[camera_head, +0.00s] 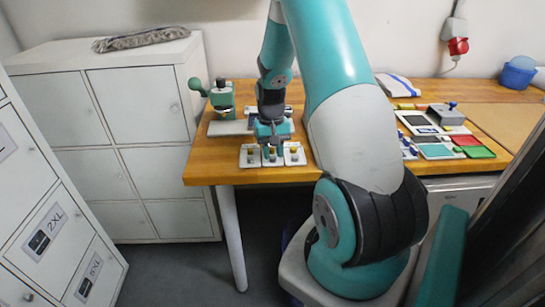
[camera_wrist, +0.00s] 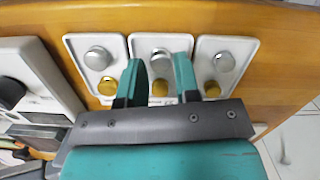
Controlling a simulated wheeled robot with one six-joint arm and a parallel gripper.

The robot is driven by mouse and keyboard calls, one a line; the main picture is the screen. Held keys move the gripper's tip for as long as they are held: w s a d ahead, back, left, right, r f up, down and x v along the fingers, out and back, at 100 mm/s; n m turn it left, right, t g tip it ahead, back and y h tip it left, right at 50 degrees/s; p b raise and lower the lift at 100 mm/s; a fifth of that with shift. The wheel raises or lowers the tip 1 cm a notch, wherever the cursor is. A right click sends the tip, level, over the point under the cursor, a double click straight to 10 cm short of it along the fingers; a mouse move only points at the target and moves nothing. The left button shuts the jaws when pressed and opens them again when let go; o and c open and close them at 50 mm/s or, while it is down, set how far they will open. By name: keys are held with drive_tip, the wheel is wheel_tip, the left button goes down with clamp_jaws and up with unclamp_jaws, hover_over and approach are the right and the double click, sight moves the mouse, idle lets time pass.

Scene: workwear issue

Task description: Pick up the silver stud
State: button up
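Three small white trays stand side by side near the table's front edge: the left tray (camera_wrist: 72,44), the middle tray (camera_wrist: 137,42) and the right tray (camera_wrist: 203,44) in the wrist view. Each bears a silver stud and a gold stud. The middle silver stud (camera_wrist: 160,62) shows between my fingertips, with the middle gold stud (camera_wrist: 160,88) below it. The other silver studs are on the left tray (camera_wrist: 97,57) and right tray (camera_wrist: 225,61). My gripper (camera_wrist: 158,62) is open, its fingers over the middle tray. I cannot tell whether they touch anything. In the head view my gripper (camera_head: 271,147) hangs over the trays.
A green hand press (camera_head: 221,97) stands behind the trays on the wooden table (camera_head: 225,174). Colored pads and small boxes, including a red pad (camera_head: 466,141) and a green pad (camera_head: 479,152), lie to the right beyond my arm. White lockers (camera_head: 150,105) stand at the left.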

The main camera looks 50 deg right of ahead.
drive_tip(key=shift+f, duration=0.55)
clamp_jaws()
drive_tip(key=shift+r, duration=0.1)
